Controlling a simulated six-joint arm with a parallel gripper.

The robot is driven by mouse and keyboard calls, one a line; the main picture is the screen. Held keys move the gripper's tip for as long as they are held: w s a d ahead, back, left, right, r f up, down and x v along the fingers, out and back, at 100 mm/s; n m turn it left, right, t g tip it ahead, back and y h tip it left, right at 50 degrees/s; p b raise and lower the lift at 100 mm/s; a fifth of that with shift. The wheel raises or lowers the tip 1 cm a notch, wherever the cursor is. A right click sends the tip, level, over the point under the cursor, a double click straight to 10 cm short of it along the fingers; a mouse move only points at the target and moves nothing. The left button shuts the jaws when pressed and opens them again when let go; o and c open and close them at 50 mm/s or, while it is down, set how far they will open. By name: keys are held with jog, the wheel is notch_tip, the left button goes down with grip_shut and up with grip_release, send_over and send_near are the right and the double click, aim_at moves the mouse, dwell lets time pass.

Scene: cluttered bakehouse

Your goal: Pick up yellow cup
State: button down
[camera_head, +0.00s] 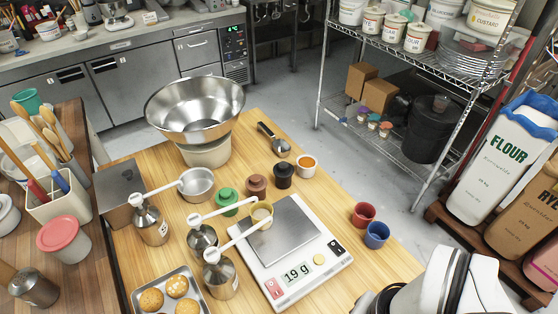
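The yellow cup (262,222) is small and upright, with pale contents or a pale inside. It stands at the back left corner of the kitchen scale (327,253); I cannot tell whether it rests on the plate or just beside it. The white spout of a pump bottle (221,274) crosses in front of the cup and hides part of it. Part of my white and black arm shows at the bottom right, apart from the cup. My gripper's fingers do not show.
Green (228,199), brown (257,186) and black (283,175) cups stand close behind the yellow cup. Several pump bottles crowd its left. A bun tray (199,296) lies front left. Red (363,214) and blue (376,235) cups stand right of the scale. A big steel bowl (194,104) is behind.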

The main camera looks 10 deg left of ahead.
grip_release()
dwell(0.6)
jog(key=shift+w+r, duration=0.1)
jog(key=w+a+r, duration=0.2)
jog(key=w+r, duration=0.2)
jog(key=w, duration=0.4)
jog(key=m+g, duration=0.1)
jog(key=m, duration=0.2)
send_over(261, 210)
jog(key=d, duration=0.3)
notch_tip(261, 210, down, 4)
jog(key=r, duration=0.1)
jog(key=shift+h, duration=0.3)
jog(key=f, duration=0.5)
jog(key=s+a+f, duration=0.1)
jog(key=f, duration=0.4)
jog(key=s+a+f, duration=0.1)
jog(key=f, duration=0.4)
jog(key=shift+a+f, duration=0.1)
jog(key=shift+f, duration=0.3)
